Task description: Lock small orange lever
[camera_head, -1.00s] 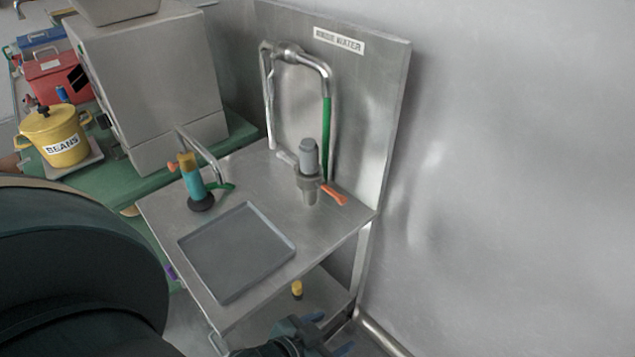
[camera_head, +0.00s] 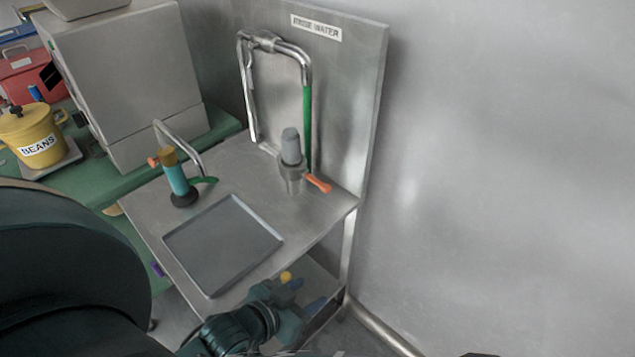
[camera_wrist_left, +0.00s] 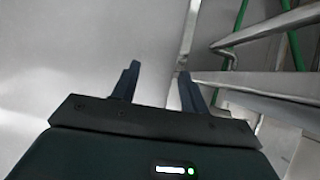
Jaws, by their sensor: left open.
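An orange lever (camera_head: 318,182) sticks out to the right at the base of a grey cylindrical fitting (camera_head: 291,147) on the steel table. A smaller orange piece (camera_head: 153,161) shows near the top of a teal upright tool (camera_head: 175,180) further left. My left gripper (camera_head: 307,295) is low at the table's front right, below and apart from the orange lever. In the left wrist view its two fingers (camera_wrist_left: 159,72) are apart with nothing between them, and no orange lever shows there. My right gripper is not in view.
The steel table holds a grey tray (camera_head: 222,245) at its front. A bent pipe with a green section (camera_head: 307,125) rises behind the fitting, before a steel back panel (camera_head: 345,75). A yellow beans pot (camera_head: 32,135) stands at left. The wall fills the right.

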